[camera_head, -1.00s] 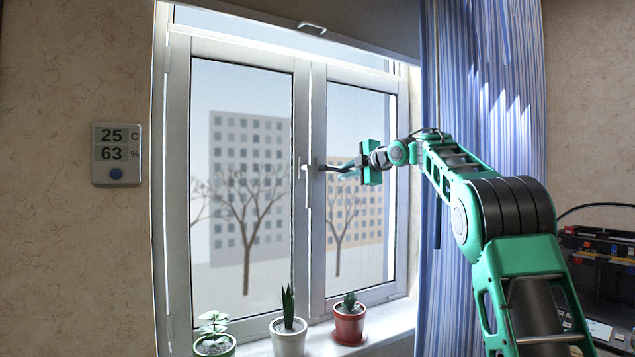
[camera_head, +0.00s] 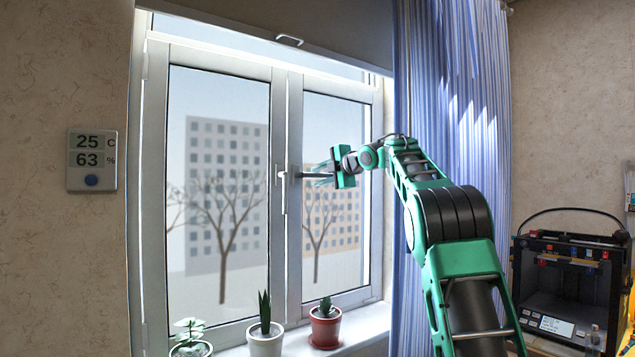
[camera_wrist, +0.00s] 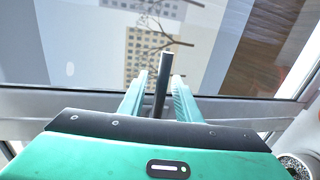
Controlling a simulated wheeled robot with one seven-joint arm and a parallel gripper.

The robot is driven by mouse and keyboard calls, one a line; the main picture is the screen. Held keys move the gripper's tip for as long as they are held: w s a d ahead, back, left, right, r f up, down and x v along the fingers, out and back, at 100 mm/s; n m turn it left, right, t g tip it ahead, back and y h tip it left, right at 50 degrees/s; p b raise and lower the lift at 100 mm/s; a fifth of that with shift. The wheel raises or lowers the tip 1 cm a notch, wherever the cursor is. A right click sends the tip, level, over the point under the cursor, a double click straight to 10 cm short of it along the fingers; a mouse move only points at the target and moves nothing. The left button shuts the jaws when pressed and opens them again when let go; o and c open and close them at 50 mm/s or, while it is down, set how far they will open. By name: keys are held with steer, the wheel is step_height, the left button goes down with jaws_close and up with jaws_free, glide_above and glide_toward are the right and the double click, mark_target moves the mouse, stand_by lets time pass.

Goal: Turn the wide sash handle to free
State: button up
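The window has a larger left sash (camera_head: 155,220) and a narrower right sash (camera_head: 377,220), both looking shut. A dark bar handle (camera_head: 308,175) sits at the left stile of the right sash and points right, level. A white lever handle (camera_head: 284,198) hangs down just left of it, by the left sash's stile. My gripper (camera_head: 325,179) is at the dark handle's free end. In the wrist view the dark handle (camera_wrist: 160,88) lies between the two teal fingers of my gripper (camera_wrist: 158,92), with gaps showing on both sides.
Three potted plants, including a red pot (camera_head: 325,330), stand on the sill below. A striped curtain (camera_head: 470,110) hangs right of the window, close behind my arm. A 3D printer (camera_head: 565,285) stands at the right. A rolled blind with a pull (camera_head: 290,40) is above.

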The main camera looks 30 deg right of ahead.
steer(key=shift+s+d, duration=0.15)
steer(key=shift+d, duration=0.1)
steer(key=shift+s, duration=0.2)
steer(key=v, duration=1)
